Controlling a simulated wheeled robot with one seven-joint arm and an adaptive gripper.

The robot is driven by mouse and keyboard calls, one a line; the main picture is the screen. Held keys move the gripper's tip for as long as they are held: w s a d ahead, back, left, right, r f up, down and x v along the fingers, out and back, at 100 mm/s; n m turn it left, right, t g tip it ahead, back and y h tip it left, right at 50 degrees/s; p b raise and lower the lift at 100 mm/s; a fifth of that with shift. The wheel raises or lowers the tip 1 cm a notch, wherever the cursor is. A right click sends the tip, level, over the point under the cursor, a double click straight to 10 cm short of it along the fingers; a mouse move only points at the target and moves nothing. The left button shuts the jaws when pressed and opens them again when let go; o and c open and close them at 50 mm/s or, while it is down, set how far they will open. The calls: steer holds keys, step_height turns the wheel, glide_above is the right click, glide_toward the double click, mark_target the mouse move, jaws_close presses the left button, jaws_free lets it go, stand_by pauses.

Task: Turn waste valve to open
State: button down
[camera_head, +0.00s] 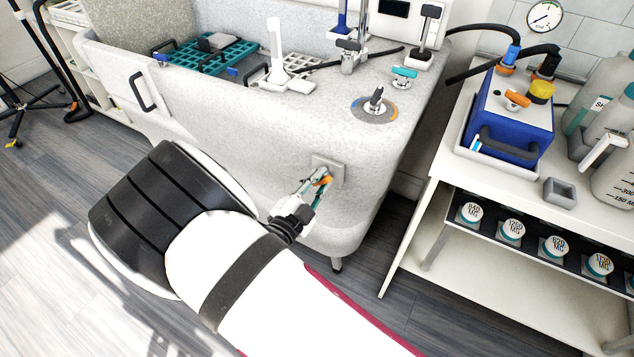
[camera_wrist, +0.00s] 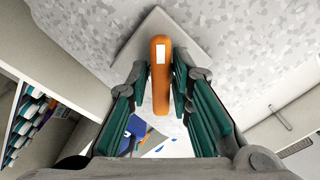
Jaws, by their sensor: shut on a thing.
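The waste valve has an orange handle (camera_wrist: 160,75) with a white mark, set on a square grey plate (camera_wrist: 190,28) on the tub's speckled side wall. In the head view the plate (camera_head: 337,172) is on the front of the tub, low and near its right corner, with a little of the orange handle (camera_head: 325,181) showing. My gripper (camera_wrist: 163,95) has its teal-padded fingers on both sides of the handle, closed on it. In the head view my gripper (camera_head: 321,186) reaches the plate, and its fingers hide most of the handle.
The speckled tub (camera_head: 240,150) carries a teal knob (camera_head: 404,73), a round dial (camera_head: 375,106) and a teal grate (camera_head: 215,55). A white cart (camera_head: 420,205) at right holds a blue pump box (camera_head: 508,115), jugs and several round-lidded jars. Floor shows between tub and cart.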

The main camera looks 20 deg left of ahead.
steer(key=shift+r, duration=0.2)
steer(key=shift+n+p, duration=0.6)
steer(key=shift+n, duration=0.8)
steer(key=shift+n+p, duration=0.7)
steer(key=shift+n, duration=0.7)
steer(key=c, duration=1.5)
jaws_free()
steer(key=shift+f, duration=0.1)
steer(key=shift+s, duration=0.1)
steer(key=shift+s+a+p, duration=0.15)
steer(key=shift+s+p, duration=0.5)
steer(key=shift+s, duration=1.3)
steer(key=shift+s+a+p, duration=0.15)
steer(key=shift+s+p, duration=0.45)
steer(key=shift+s, duration=1.35)
